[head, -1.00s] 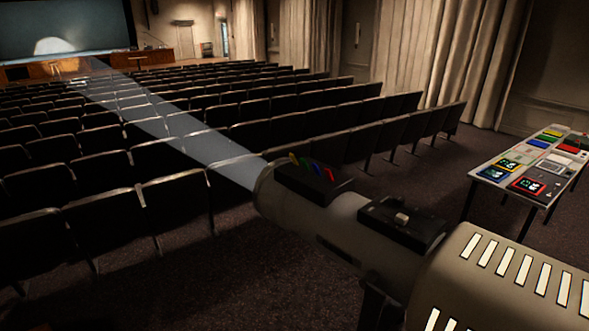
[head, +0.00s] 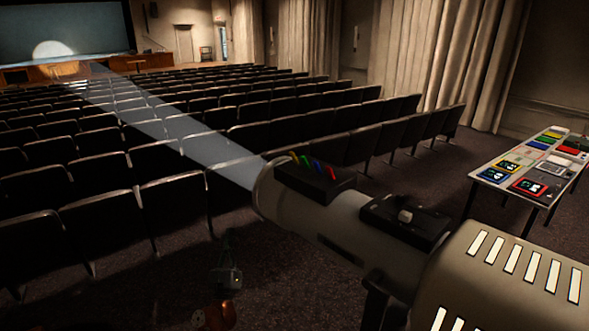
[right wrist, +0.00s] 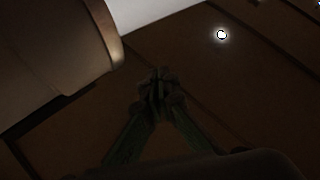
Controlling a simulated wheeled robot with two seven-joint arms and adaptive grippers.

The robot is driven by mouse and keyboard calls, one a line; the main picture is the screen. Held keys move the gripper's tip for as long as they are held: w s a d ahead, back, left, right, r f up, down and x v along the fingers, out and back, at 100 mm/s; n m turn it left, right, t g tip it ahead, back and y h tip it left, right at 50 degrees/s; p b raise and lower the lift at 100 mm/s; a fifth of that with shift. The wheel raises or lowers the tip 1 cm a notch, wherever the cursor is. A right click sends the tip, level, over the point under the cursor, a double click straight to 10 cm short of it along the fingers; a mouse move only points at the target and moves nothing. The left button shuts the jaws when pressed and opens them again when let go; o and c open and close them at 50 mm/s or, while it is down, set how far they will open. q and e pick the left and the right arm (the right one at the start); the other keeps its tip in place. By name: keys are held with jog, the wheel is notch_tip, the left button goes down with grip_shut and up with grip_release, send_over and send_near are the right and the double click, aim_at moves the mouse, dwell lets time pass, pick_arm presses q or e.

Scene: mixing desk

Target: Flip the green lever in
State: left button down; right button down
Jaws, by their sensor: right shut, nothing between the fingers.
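The green lever (head: 306,160) stands up from a small black box (head: 315,185) on top of the front of the spotlight. It sits in a row between a yellow lever (head: 294,158) and a blue lever (head: 317,166), with a red lever (head: 331,172) at the right end. My right gripper (head: 229,240) is dim, to the left of and below the spotlight's front end, apart from the levers. In the right wrist view its fingers (right wrist: 157,85) are together and empty. No lever shows there. My left gripper is not in view.
The spotlight barrel (head: 335,222) crosses the right foreground; its front end also shows in the right wrist view (right wrist: 85,55). A second black box with a pale knob (head: 405,216) sits behind the levers. Rows of seats (head: 180,190) fill the left. A table (head: 500,191) with coloured devices stands at right.

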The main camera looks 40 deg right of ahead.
aim_at(302, 159)
jog(key=s+d+r+m+g+h, duration=0.3)
jog(key=s+r+m+g, duration=0.3)
jog(key=r+g, duration=0.3)
jog(key=s+d+r+m+g+h, duration=0.3)
jog(key=s+r+m+g, duration=0.3)
jog(key=r+m+g, duration=0.1)
notch_tip(302, 159, up, 2)
jog(key=shift+d+r+m+g+h+b, duration=0.2)
jog(key=shift+d+m+g+h+b, duration=0.15)
jog(key=shift+g, duration=0.55)
jog(key=shift+s, duration=0.1)
jog(key=p+x, duration=0.1)
jog(key=x, duration=1.3)
